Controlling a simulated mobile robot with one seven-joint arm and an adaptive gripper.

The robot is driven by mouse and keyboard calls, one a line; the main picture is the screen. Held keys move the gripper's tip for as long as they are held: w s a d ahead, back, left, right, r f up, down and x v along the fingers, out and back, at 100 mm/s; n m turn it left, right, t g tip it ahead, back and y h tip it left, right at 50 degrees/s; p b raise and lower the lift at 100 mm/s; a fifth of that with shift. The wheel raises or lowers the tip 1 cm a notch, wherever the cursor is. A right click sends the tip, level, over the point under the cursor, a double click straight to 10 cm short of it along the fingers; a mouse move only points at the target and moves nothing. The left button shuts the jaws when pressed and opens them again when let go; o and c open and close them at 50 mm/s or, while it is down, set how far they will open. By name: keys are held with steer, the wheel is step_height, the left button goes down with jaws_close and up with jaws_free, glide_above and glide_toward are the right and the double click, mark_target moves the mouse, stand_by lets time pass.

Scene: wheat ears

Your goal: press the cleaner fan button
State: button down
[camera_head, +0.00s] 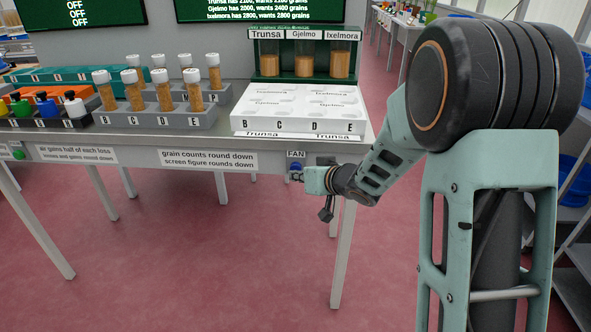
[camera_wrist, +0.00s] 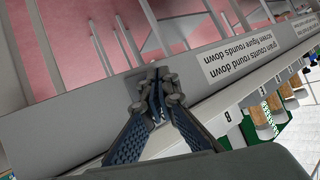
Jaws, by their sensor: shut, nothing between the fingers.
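The fan button's spot is on the front edge of the bench, under a small white FAN label (camera_head: 296,154) in the head view. My gripper (camera_head: 298,174) reaches that spot from the right, and a small patch of blue shows there; I cannot tell button from fingertip. In the wrist view, my gripper (camera_wrist: 157,99) has its dark blue fingers together and empty. The tips are in front of a small dark grey box (camera_wrist: 149,74) on the bench edge. The button face is hidden behind the tips, so I cannot tell whether they touch it.
On the bench (camera_head: 215,142) stand a white lettered tray (camera_head: 299,125), a dark green rack (camera_head: 258,72) with grain tubes, and a grey rack (camera_head: 180,120) of white-capped tubes. A green button (camera_head: 18,153) is at the far left. The red floor below is clear.

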steer(key=shift+w+p, duration=0.45)
steer(key=shift+w, duration=0.15)
stand_by(0.5)
stand_by(0.3)
steer(key=shift+s, duration=1)
steer(key=shift+s+a+b, duration=0.1)
steer(key=shift+s+b, duration=0.45)
steer(key=shift+s, duration=1.95)
steer(key=shift+a, duration=0.1)
